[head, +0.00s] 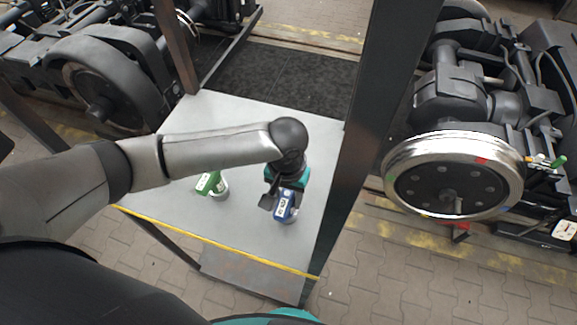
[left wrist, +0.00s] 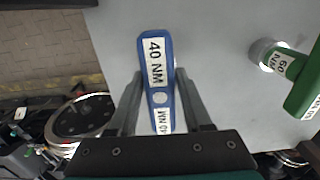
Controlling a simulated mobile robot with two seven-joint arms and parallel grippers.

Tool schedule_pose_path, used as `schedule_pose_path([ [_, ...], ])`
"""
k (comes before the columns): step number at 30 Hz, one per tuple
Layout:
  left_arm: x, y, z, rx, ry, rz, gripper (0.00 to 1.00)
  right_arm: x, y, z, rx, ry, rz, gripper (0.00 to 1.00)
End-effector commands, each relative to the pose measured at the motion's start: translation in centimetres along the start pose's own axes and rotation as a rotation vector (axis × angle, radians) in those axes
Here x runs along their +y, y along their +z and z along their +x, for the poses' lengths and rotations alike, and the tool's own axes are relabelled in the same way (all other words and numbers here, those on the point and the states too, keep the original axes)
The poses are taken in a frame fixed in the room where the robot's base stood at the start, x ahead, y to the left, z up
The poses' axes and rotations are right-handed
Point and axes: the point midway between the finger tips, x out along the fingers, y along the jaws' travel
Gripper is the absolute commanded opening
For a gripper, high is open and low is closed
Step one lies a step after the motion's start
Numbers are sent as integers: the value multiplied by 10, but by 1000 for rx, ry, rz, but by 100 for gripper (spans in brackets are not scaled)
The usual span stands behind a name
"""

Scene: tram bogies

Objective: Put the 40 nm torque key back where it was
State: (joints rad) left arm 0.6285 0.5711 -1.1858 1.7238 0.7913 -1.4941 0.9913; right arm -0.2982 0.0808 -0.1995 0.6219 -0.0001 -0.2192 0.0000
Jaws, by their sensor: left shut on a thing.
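The blue torque key (head: 285,205) carries a white label; in the left wrist view the blue key (left wrist: 157,78) reads 40 NM. My left gripper (left wrist: 157,92) has its fingers on both sides of the blue key and is shut on it. In the head view my left gripper (head: 273,199) is over the right part of the grey table (head: 230,235). I cannot tell whether the key touches the table. A green key (head: 208,184), labelled 60 NM in the left wrist view (left wrist: 293,70), stands to the left on the table. My right gripper is not in view.
A dark post (head: 365,120) rises along the table's right side. A yellow strip (head: 220,243) marks the near edge. A shiny wheel (head: 455,175) of a bogie stands to the right. The table's left part is partly hidden by my arm.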

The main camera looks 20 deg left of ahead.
Motion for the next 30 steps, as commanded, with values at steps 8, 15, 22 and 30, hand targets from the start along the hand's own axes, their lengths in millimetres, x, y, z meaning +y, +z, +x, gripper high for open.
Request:
schedule_pose_path([
  [8, 1, -1, 3, 3, 2, 0, 0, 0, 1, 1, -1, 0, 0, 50],
  [15, 0, 0, 6, 0, 1, 0, 58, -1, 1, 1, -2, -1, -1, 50],
  [22, 0, 0, 6, 0, 1, 0, 79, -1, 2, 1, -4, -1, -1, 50],
  [30, 0, -1, 3, 2, 1, 1, 79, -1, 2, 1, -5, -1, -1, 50],
])
